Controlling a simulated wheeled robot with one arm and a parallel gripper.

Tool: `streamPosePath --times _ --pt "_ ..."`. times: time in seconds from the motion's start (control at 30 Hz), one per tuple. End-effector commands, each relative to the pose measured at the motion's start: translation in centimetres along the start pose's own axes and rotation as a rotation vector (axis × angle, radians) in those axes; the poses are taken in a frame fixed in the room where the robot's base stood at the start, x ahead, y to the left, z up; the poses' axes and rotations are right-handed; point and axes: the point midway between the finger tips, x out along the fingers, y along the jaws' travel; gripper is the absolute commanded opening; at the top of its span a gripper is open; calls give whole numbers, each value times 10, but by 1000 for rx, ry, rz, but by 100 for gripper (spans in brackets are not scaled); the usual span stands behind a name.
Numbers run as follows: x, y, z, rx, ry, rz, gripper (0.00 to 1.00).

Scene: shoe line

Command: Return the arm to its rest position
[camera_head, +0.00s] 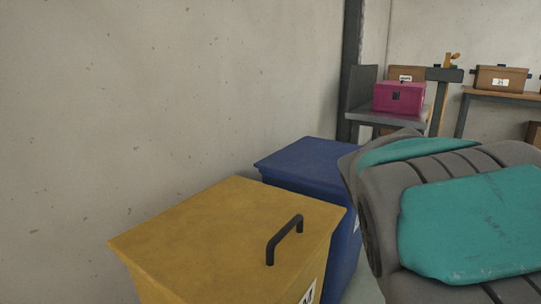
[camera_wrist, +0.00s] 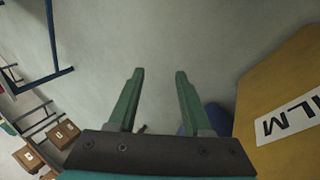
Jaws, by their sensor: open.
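My gripper (camera_wrist: 160,73) shows in the wrist view with two green fingers spread apart. Nothing is between them; bare grey floor shows behind the gap. In the head view my grey and teal arm (camera_head: 470,222) fills the lower right, folded close to the camera. The gripper's fingers are not visible in the head view.
A yellow lidded bin (camera_head: 215,225) with a black handle stands close at lower centre; its labelled side shows at right in the wrist view (camera_wrist: 275,85). A blue bin (camera_head: 312,160) stands behind it, near the wall. A magenta box (camera_head: 399,97) sits on a far grey table.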

Motion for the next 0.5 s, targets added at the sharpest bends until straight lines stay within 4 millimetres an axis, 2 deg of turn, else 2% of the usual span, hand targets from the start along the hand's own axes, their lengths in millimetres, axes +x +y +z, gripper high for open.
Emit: streamPosePath --times 0.03,0.1,0.2,0.5 --pt "13 -16 28 -13 -23 -60 50" --pt "23 -38 59 -37 -53 -138 50" --pt "32 -63 94 -67 -85 -226 50" --pt "46 -116 166 -146 -140 -393 50"
